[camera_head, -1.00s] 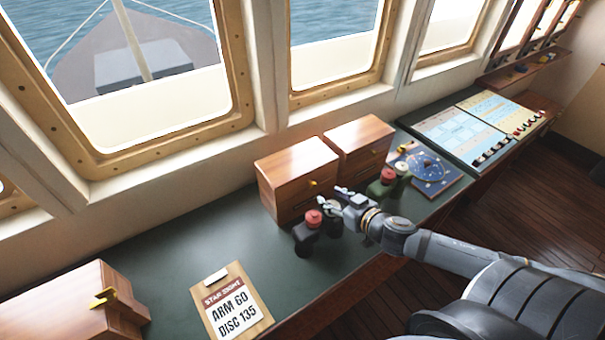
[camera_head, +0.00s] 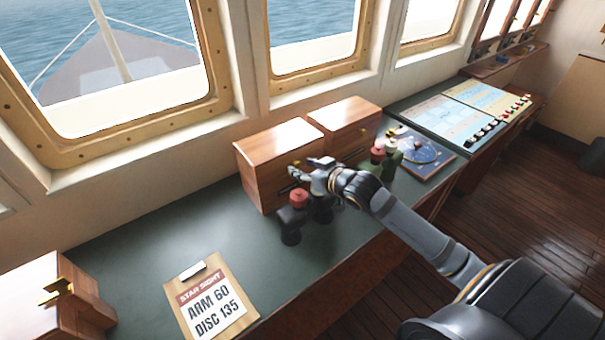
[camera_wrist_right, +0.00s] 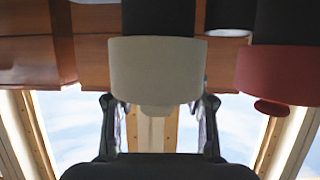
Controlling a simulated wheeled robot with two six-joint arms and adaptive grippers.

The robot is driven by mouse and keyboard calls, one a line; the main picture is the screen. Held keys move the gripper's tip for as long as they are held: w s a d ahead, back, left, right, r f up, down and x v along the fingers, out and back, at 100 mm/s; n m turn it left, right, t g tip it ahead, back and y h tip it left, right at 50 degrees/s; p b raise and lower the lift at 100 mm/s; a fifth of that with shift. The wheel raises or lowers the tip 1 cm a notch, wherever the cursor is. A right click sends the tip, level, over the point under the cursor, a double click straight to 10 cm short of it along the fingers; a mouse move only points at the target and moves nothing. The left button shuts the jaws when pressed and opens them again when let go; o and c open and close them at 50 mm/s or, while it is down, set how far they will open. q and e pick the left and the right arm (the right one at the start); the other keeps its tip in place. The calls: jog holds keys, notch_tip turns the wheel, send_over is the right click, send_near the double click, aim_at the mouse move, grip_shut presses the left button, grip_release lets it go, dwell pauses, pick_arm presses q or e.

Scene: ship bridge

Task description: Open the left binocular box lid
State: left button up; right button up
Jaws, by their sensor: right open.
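The left binocular box (camera_head: 258,177) is a brown wooden box on the green console, its lid (camera_head: 278,143) closed. My right gripper (camera_head: 297,170) is open and empty in front of that box's front face, above a dark binocular with a red cap (camera_head: 298,198). The gripper covers part of the box front and its catch; I cannot tell whether it touches the box. In the right wrist view, the spread fingers (camera_wrist_right: 158,118) show near a whitish cap (camera_wrist_right: 158,72) and a red cap (camera_wrist_right: 278,75), with wood behind. My left gripper is out of view.
A second closed wooden box (camera_head: 345,118) stands right beside the left one. Another binocular with red and white caps (camera_head: 385,158) stands before it. A star sight card (camera_head: 210,300) and a brass-latched box (camera_head: 50,300) are at left. The console between is clear.

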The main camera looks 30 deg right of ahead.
jog(key=shift+w+a+f, duration=0.1)
jog(key=shift+w+f, duration=0.1)
jog(key=shift+w, duration=0.2)
jog(key=shift+c, duration=1.3)
grip_shut()
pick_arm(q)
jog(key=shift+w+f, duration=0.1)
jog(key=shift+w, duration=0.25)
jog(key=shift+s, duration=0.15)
